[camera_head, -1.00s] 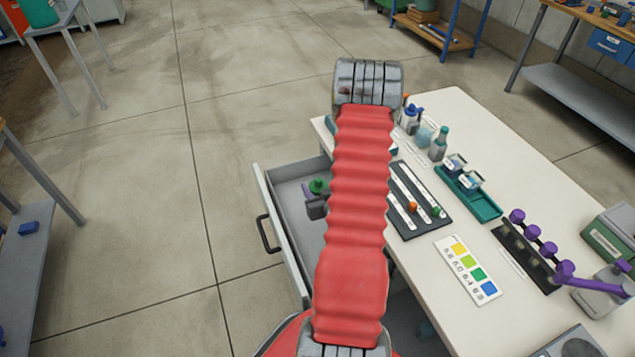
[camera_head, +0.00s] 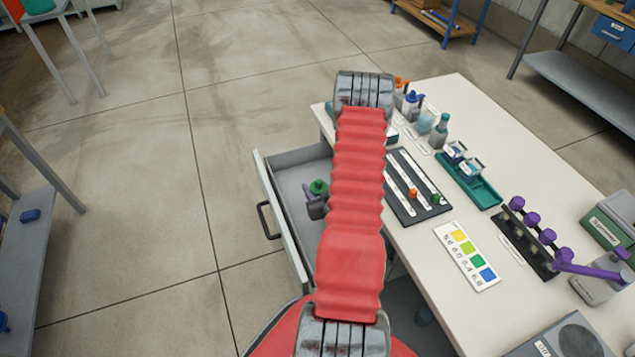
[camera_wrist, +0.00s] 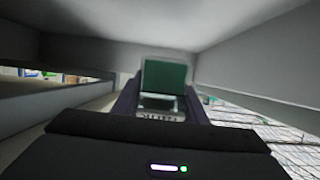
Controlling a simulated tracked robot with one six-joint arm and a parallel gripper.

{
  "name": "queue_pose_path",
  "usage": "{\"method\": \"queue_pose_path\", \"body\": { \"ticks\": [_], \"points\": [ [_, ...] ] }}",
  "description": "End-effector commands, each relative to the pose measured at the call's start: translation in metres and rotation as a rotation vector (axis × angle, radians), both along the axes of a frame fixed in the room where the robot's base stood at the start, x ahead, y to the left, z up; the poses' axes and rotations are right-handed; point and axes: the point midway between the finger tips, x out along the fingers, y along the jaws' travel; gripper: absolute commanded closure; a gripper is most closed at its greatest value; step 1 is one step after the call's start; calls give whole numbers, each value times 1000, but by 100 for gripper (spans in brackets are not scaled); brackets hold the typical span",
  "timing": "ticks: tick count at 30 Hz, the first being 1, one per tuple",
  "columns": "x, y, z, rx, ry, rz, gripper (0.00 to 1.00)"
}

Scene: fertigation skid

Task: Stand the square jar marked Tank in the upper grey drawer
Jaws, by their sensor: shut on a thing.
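The square jar, with a green lid (camera_head: 318,187) and a grey body, is inside the open grey drawer (camera_head: 280,215) at the table's left side. In the wrist view, the jar (camera_wrist: 165,78) shows its green lid and a pale label with dark lettering, inverted and hard to read. My gripper (camera_wrist: 162,100) has its dark purple fingers on both sides of the jar and is shut on it. Drawer walls surround it there. In the head view my red arm hides most of my gripper and part of the drawer. I cannot tell whether the jar touches the drawer floor.
The drawer's visible left part looks empty. Open floor lies to its left.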

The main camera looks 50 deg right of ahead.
Motion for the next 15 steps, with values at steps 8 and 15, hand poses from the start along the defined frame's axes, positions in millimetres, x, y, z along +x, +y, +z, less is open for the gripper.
{"method": "queue_pose_path", "body": {
  "ticks": [8, 15],
  "points": [
    [0, 0, -20, 0, -1, 0, 85],
    [0, 0, -37, 1, 0, 0, 85]
  ]
}}
